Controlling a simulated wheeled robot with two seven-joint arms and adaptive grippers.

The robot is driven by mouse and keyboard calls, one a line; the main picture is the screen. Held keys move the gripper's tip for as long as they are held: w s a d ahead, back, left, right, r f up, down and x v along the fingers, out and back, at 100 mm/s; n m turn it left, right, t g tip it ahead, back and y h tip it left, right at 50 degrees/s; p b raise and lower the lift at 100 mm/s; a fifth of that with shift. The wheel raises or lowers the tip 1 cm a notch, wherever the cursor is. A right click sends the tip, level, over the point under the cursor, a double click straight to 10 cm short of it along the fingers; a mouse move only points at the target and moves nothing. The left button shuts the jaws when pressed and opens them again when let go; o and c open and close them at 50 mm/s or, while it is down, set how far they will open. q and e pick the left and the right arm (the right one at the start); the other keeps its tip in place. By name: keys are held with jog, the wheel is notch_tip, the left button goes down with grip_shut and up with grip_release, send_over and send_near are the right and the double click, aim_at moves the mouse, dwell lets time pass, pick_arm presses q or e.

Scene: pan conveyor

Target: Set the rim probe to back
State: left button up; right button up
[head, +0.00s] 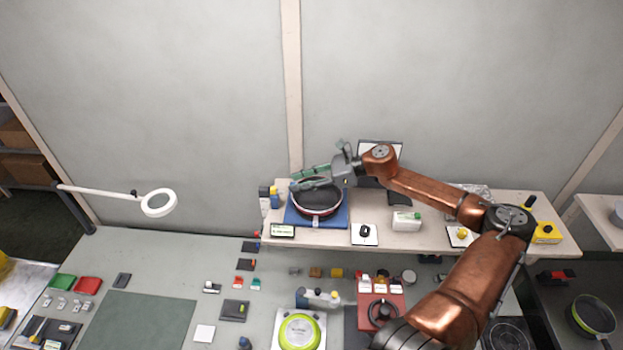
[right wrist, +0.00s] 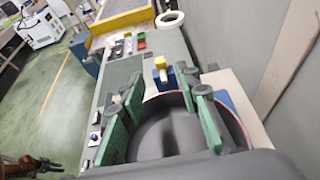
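I cannot tell for sure which thing is the rim probe. A black knob on a white plate (head: 365,233) sits at the front of the raised shelf, and a yellow knob on a white plate (head: 461,234) sits further right. A dark pan with a red rim (head: 318,208) rests on a blue mat (head: 335,219). My right gripper (head: 308,178) is over the back of the pan, with its green-padded fingers apart. In the right wrist view the gripper (right wrist: 165,125) is open, with the pan (right wrist: 170,125) showing between and beyond its fingers. My left gripper is out of view.
A small display (head: 283,231) stands left of the black knob. A yellow and blue item (head: 269,194) stands left of the pan. A white box (head: 407,221) is on the shelf. A ring lamp (head: 158,203) extends at left. Pans and small parts crowd the lower bench.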

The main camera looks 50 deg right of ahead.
jog(key=shift+v, duration=2.05)
